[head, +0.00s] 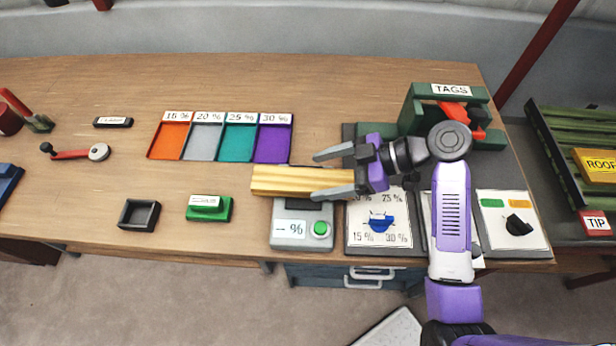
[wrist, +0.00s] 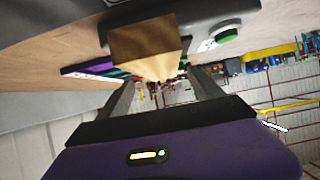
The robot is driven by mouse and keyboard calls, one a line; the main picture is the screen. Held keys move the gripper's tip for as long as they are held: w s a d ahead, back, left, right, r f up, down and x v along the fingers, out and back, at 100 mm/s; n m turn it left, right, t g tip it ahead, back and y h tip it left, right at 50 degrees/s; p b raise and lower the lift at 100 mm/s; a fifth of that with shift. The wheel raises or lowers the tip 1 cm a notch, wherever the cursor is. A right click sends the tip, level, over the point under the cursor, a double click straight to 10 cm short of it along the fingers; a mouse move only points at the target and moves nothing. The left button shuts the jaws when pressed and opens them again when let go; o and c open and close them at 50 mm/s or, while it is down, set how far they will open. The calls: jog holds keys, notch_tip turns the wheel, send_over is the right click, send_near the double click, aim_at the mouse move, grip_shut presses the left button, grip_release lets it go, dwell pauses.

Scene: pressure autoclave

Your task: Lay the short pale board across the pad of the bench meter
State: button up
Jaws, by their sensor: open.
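The short pale board (head: 285,180) lies crosswise over the back part of the grey bench meter (head: 302,240), its left end sticking out past the meter. The board hides the pad, and I cannot tell whether it rests flat on it. The meter's display reads "– %" beside a green button (head: 320,229). My gripper (head: 333,173) is at the board's right end, its fingers spread apart with one on the far side and one on the near side. In the wrist view, the board's end (wrist: 145,48) shows beyond and between the open fingers (wrist: 160,85).
A dial panel (head: 380,232) stands right of the meter. Behind it are coloured percent trays (head: 222,138); to the left are a green block (head: 209,208) and a black open box (head: 139,214). A green TAGS stand (head: 450,90) is behind my arm.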

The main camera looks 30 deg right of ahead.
jog(key=v, duration=0.7)
jog(key=shift+s+b, duration=0.1)
jog(key=shift+b, duration=0.2)
jog(key=w+d+m+t+h, duration=0.65)
jog(key=d+m+h, duration=0.2)
jog(key=m, duration=0.25)
jog(key=s+a, duration=0.8)
jog(key=s, duration=0.6)
jog(key=s+a+t+h, duration=0.1)
jog(key=s+a, duration=0.8)
jog(key=s, duration=0.5)
jog(key=shift+r, duration=0.4)
